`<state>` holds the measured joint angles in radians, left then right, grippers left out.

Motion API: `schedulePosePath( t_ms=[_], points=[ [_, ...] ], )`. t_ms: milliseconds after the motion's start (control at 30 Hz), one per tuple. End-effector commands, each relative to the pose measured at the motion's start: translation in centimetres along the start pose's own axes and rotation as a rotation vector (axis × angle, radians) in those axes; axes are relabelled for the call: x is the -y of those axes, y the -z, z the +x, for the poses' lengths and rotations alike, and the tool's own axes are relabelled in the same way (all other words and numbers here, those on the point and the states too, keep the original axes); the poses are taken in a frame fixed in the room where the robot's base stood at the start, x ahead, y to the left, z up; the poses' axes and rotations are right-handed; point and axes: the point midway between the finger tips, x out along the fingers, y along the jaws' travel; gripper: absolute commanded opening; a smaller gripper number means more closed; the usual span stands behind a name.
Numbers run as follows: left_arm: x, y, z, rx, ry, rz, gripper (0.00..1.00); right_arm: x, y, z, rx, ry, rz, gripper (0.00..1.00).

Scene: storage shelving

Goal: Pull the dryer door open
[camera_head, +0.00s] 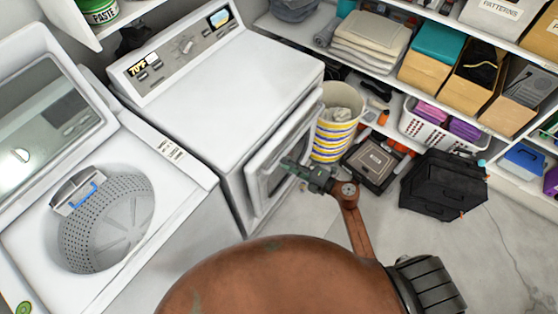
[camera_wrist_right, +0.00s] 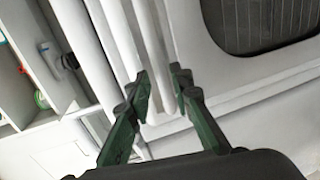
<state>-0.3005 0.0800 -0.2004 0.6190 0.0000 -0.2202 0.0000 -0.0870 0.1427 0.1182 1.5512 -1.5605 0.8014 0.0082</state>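The white dryer (camera_head: 230,85) stands in the middle of the head view, with its door (camera_head: 272,178) on the front facing right. The dark door window (camera_wrist_right: 265,22) shows at upper right in the right wrist view. My right gripper (camera_head: 298,172) is at the door's outer side. In the right wrist view its two green fingers (camera_wrist_right: 162,88) are apart, with a white upright edge of the dryer front between their tips. I cannot tell whether they touch it. My left gripper is out of view.
An open top-loading washer (camera_head: 185,190) stands left of the dryer. A striped bin (camera_head: 335,125), a dark box (camera_head: 372,165) and a black case (camera_head: 445,187) crowd the right side near the shelves. Bare floor (camera_head: 500,255) lies at lower right.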

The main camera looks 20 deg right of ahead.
Motion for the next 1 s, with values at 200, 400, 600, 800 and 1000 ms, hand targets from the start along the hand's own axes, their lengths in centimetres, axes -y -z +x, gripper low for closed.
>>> schedulePosePath(
  t_ms=[200, 400, 600, 800, 1000],
  points=[
    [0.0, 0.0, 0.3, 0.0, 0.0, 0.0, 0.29, 0.0, 0.0, 3.3, 0.0, -0.002, 0.002, 0.2],
    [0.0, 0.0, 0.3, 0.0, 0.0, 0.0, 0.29, 0.0, 0.0, 4.6, 0.0, -0.001, 0.002, 0.2],
    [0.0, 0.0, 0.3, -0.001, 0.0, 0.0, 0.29, 0.0, 0.0, 4.6, 0.0, 0.0, 0.002, 0.2],
    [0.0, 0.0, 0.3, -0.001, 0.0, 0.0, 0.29, 0.1, 0.0, 4.6, 0.0, 0.0, 0.002, 0.1],
    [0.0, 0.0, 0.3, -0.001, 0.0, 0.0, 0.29, 0.1, 0.0, 4.6, 0.001, 0.0, 0.002, 0.0]
  ],
)
